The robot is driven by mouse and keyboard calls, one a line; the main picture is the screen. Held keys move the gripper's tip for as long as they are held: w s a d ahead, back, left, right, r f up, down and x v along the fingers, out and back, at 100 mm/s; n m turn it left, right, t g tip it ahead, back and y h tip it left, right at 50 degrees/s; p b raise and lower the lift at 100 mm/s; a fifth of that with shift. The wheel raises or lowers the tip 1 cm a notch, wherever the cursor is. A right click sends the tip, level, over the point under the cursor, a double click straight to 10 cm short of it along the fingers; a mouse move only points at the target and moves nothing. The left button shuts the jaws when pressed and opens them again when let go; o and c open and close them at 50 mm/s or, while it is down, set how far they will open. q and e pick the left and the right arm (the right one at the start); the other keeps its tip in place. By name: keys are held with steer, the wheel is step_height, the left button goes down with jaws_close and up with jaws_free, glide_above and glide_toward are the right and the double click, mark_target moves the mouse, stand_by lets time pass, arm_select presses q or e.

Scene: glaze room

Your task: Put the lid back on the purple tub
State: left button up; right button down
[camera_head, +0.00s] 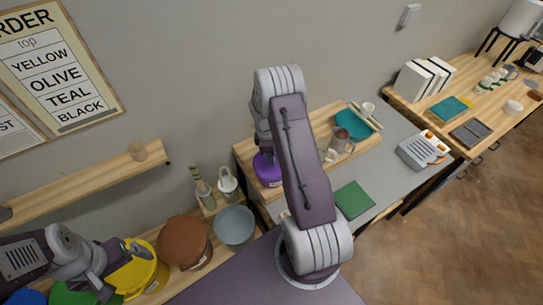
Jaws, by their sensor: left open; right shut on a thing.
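The purple tub (270,181) stands on the wooden board at the left end of the grey counter, partly hidden by my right arm. My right gripper (263,150) points down right above it and is shut on what looks like the purple lid (264,163). The fingertips are mostly hidden by my own arm. I cannot tell whether the lid rests on the tub's rim or is just above it. My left gripper (120,268) is open and empty, at the yellow tub (148,277) at lower left.
A brown tub (184,243) and a grey-blue bucket (235,226) stand left of the purple tub. Two bottles (228,184) stand behind the bucket. A wall shelf (90,181) is at left.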

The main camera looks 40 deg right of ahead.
stand_by(0.6)
steer(key=c, duration=1.1)
jaws_free()
steer(key=shift+c, duration=0.2)
steer(key=shift+o, duration=0.3)
steer(key=o, duration=0.4)
steer(key=shift+f, duration=0.1)
step_height(320, 180, up, 7)
steer(key=p, duration=0.6)
